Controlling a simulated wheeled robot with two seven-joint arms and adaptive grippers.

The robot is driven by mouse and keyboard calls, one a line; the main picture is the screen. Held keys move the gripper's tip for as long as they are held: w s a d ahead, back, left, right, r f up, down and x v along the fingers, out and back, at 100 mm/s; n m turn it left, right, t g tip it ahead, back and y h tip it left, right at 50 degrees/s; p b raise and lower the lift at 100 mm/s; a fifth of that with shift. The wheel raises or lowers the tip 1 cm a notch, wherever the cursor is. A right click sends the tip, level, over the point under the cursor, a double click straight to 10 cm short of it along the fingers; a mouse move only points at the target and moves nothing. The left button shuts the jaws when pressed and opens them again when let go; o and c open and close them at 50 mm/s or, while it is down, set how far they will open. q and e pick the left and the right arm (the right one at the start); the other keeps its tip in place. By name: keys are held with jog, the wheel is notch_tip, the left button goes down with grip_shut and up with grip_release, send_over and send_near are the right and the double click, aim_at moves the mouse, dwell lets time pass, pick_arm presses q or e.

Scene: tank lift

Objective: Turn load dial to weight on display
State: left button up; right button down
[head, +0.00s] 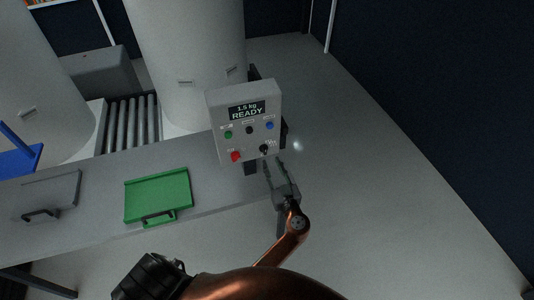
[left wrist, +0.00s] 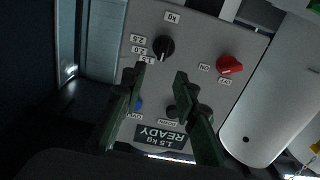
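The grey control box (head: 244,120) stands at the counter's right end. Its display (head: 247,110) reads 1.5 kg READY; in the left wrist view the display (left wrist: 160,136) appears upside down. The black load dial (left wrist: 163,46) has labels 1.5, 2.0 and 2.5 on its left. Its white mark points down in that picture, near the 1.5 label. The dial (head: 264,148) also shows at the box's lower right in the head view. My left gripper (left wrist: 160,75) is open, its fingertips just short of the dial, with nothing between them. My right gripper is not in view.
A red ON/OFF knob (left wrist: 229,65) sits beside the dial. Blue (left wrist: 138,103) and black (left wrist: 172,112) buttons lie near the fingers. A green plate with a handle (head: 158,196) lies on the counter (head: 100,190). Large pale tanks (head: 185,60) stand behind. The floor at right is clear.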

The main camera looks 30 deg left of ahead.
aim_at(265, 150)
pick_arm(q)
jog(key=p+x, duration=0.1)
jog(key=x, duration=0.5)
jog(key=shift+w+a, duration=0.2)
jog(key=shift+a, duration=0.2)
jog(key=shift+c, duration=0.5)
grip_shut()
